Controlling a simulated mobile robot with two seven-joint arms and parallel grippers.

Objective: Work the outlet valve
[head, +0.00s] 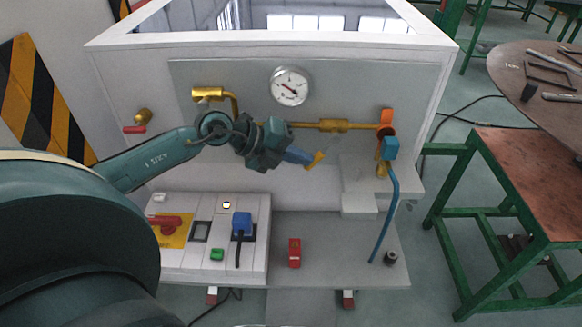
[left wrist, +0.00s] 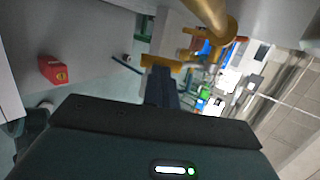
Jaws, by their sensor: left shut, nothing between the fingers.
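My left gripper (head: 314,160) is in front of the panel, below the pressure gauge (head: 291,86). Its narrow fingers are shut with nothing between them and point right. A yellow crosspiece shows at the fingertips in both views. In the left wrist view, the fingers (left wrist: 161,84) point up the picture. A valve with an orange handle (head: 386,118) is on the right end of the brass pipe (head: 335,125), above a blue hose fitting (head: 390,148). The gripper is left of this valve and apart from it. My right gripper is out of view.
A blue hose (head: 388,215) hangs from the fitting. A red-handled valve (head: 135,129) is at the left. Below are a control box (head: 172,262) with a red switch and a red block (head: 295,252). A green-framed table (head: 530,170) stands at right.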

